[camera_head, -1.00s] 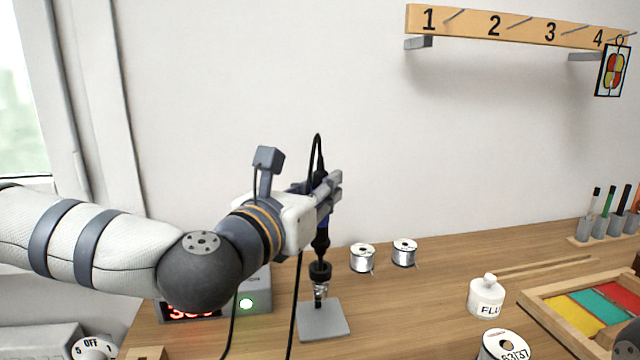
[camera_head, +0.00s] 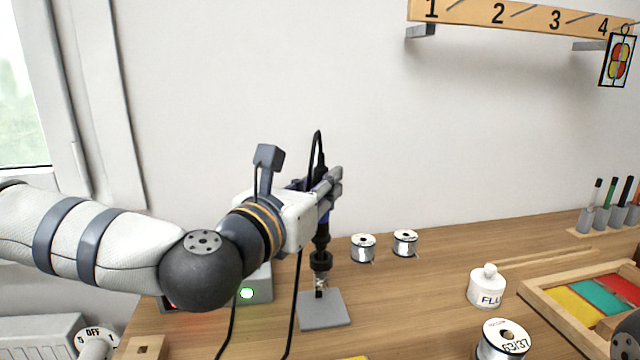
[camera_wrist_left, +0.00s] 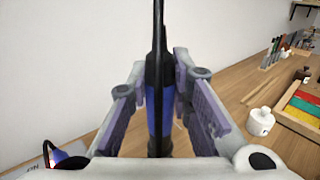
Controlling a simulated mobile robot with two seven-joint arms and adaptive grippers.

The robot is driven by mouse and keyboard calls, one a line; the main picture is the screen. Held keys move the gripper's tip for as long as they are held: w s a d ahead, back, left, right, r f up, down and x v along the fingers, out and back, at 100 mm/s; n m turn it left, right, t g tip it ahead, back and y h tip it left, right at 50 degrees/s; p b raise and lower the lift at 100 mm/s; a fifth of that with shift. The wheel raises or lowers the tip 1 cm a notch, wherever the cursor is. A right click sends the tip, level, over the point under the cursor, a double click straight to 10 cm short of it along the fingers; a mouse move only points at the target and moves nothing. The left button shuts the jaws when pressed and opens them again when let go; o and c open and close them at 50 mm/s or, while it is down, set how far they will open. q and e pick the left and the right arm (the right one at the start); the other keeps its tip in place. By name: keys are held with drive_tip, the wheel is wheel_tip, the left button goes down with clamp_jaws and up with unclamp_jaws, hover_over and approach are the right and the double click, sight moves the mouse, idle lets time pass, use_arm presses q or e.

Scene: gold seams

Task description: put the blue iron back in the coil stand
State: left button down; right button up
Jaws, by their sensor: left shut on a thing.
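My left gripper (camera_head: 328,188) is shut on the blue iron (camera_head: 323,218), which it holds upright with the black cable looping up from its top. In the left wrist view the iron's blue and black handle (camera_wrist_left: 158,105) stands between the fingers. The coil stand (camera_head: 324,310) has a flat grey base on the table and a metal coil under a black collar. The iron's lower end lines up with the coil in the head view; I cannot tell how deep its tip sits. My right gripper is not in view.
A station with a green light (camera_head: 247,293) stands left of the stand, partly behind my arm. Two solder spools (camera_head: 363,248) are right of it. A white flux jar (camera_head: 487,287), a larger spool (camera_head: 503,340) and a wooden tray of coloured glass (camera_head: 600,300) are farther right.

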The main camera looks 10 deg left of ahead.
use_arm(q)
drive_tip(key=shift+f, duration=0.15)
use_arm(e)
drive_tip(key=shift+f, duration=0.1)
use_arm(q)
drive_tip(key=shift+f, duration=0.35)
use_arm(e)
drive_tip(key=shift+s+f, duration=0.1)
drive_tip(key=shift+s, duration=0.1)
use_arm(q)
drive_tip(key=shift+f+b, duration=0.55)
drive_tip(key=shift+f, duration=0.55)
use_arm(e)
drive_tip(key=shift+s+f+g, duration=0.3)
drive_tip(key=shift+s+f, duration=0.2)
use_arm(q)
drive_tip(key=c, duration=1.4)
unclamp_jaws()
drive_tip(key=shift+o, duration=0.4)
drive_tip(key=o, duration=0.4)
drive_tip(key=shift+o, duration=0.2)
